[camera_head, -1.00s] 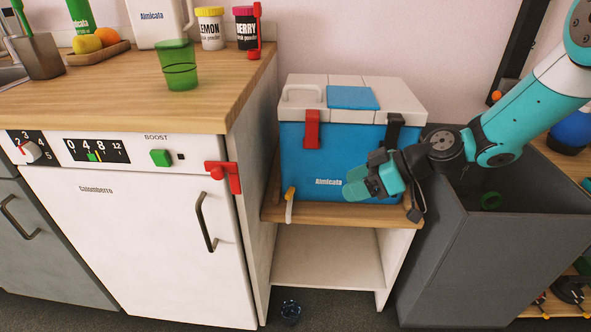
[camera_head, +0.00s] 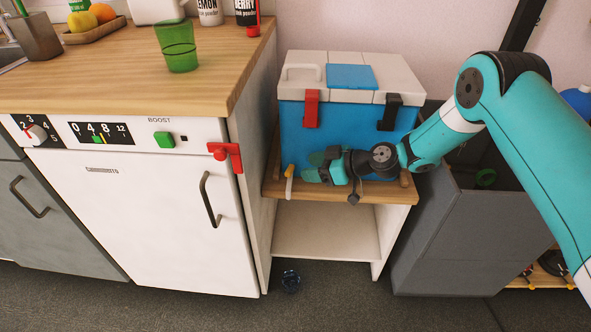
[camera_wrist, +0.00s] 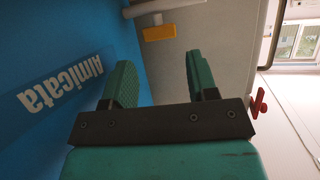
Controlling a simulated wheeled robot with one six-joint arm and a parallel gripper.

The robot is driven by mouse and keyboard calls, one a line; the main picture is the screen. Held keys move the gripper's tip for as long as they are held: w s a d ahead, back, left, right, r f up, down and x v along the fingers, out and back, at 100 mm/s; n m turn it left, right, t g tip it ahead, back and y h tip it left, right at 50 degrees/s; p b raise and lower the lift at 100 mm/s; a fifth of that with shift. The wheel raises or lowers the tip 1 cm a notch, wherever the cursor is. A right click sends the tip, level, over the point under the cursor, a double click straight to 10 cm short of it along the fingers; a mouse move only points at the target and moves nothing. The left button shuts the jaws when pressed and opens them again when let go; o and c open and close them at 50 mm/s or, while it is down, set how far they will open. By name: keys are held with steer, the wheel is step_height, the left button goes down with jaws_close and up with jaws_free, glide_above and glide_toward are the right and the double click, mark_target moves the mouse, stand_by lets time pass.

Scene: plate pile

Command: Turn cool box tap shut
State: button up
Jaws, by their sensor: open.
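The blue cool box (camera_head: 345,124) with a white lid stands on a wooden shelf. Its tap (camera_head: 289,176), with a yellow-orange lever and a pale spout, sticks out low at the box's left front. In the wrist view the yellow tap lever (camera_wrist: 158,33) is at the top, beyond the fingertips, with the pale spout (camera_wrist: 150,8) above it. My gripper (camera_head: 313,167) is open and empty in front of the box, to the right of the tap and apart from it. The wrist view shows both green fingers (camera_wrist: 165,80) spread, the left one close to the blue wall.
The white dishwasher (camera_head: 130,225) with a red latch (camera_head: 226,155) stands to the left. A grey bin (camera_head: 450,235) stands right of the shelf (camera_head: 350,192). A green cup (camera_head: 178,48) is on the counter. A small dark blue object (camera_head: 290,281) lies on the floor.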

mark_target(292, 169)
steer(key=x, duration=0.5)
steer(key=shift+a+f, duration=0.1)
steer(key=shift+a, duration=0.15)
steer(key=c, duration=0.6)
steer(key=shift+c, duration=0.2)
